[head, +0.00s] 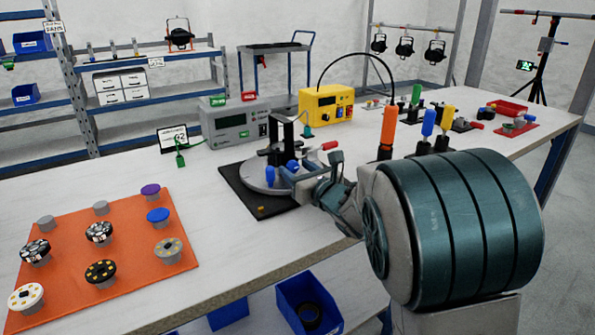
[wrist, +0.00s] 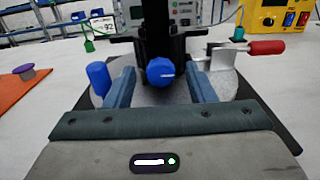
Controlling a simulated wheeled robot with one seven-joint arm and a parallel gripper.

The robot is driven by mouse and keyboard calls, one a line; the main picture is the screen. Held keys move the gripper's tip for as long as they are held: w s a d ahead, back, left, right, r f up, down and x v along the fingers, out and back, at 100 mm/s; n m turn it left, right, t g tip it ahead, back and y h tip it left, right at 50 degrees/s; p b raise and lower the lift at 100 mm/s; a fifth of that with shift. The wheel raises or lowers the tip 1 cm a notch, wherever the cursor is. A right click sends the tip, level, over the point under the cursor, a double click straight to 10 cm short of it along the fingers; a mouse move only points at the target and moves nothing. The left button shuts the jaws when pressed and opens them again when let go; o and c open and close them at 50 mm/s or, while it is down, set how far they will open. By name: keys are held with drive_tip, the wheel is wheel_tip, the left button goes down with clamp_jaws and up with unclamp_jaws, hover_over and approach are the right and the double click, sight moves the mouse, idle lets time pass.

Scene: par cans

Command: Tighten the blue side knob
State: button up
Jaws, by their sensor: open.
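The blue side knob (wrist: 160,71) faces the camera in the wrist view, on a black upright fixture on a round grey plate. My gripper (wrist: 161,82) is open, with one blue-grey finger on each side of the knob and visible space between each finger and it. In the head view my gripper (head: 322,186) reaches in from the right at the fixture. A second blue knob or handle (wrist: 99,78) stands left of the left finger; which blue part in the head view is the side knob I cannot tell for certain.
A red-handled clamp (wrist: 265,48) sits right of the fixture on its black base (head: 258,200). Grey (head: 240,122) and yellow (head: 326,104) instruments stand behind. An orange mat (head: 120,277) with several knobs lies left. Upright screwdriver-like tools (head: 388,125) stand close beyond my arm.

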drive_tip(key=shift+w+a, duration=0.1)
drive_tip(key=c, duration=1)
drive_tip(key=shift+f+m+b, duration=0.2)
drive_tip(key=shift+m+b, duration=0.6)
drive_tip(key=shift+b, duration=0.3)
drive_tip(key=shift+r+m+b, duration=0.15)
drive_tip(key=shift+m+b, duration=0.85)
drive_tip(key=shift+m, duration=0.6)
drive_tip(key=o, duration=1)
